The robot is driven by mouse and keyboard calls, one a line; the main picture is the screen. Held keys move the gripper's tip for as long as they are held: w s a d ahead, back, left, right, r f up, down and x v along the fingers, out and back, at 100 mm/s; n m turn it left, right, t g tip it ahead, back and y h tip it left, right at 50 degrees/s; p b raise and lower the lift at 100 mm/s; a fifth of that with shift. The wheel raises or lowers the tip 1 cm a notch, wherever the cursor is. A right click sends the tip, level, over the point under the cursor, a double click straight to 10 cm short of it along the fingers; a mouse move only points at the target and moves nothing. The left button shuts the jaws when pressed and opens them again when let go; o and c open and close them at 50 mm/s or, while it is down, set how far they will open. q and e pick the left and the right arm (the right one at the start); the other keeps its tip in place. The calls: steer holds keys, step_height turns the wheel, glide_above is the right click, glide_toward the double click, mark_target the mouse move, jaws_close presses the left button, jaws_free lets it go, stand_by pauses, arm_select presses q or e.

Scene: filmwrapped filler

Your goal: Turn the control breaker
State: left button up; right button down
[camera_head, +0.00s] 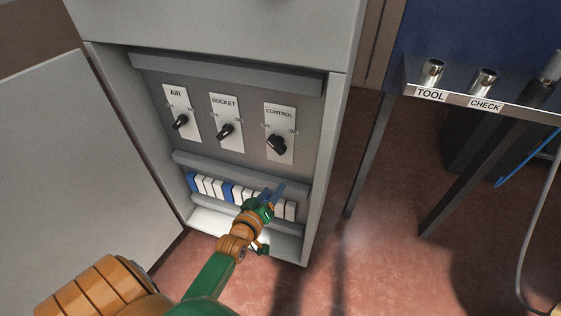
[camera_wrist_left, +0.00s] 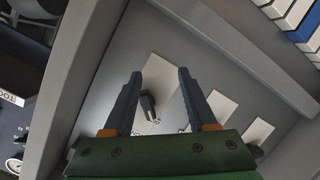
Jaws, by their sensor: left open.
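The control breaker (camera_head: 277,144) is a black rotary knob on a white plate marked CONTROL, the rightmost of three in the open grey cabinet. Its handle is tilted. In the left wrist view the knob (camera_wrist_left: 148,104) shows between my left gripper's two fingers, apart from them. My left gripper (camera_head: 273,195) is open and empty, below the control breaker and in front of the lower row of modules. Its fingers (camera_wrist_left: 156,85) show spread in the left wrist view. My right gripper is not in view.
The AIR knob (camera_head: 181,121) and SOCKET knob (camera_head: 226,131) are to the left. A row of white and blue modules (camera_head: 215,188) lies below, with ledges above and beneath it. The open cabinet door (camera_head: 70,160) is at left. A table (camera_head: 460,98) with metal cups stands right.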

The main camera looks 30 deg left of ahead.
mark_target(275, 148)
arm_select(q)
steer(key=w+a+r+t, duration=0.1)
steer(key=w+r, duration=0.1)
steer(key=w+a+r+n+y+b, duration=0.1)
steer(key=w+r, duration=0.1)
steer(key=w+a+r+n+t+b, duration=0.1)
steer(key=w+a+r, duration=0.1)
steer(key=w+r, duration=0.1)
steer(key=shift+a+r+t+y, duration=0.1)
steer(key=shift+t+y, duration=0.2)
steer(key=shift+y, duration=0.1)
steer(key=shift+w+a+r+b, duration=0.1)
steer(key=shift+w+b, duration=0.2)
steer(key=shift+w, duration=0.25)
jaws_close()
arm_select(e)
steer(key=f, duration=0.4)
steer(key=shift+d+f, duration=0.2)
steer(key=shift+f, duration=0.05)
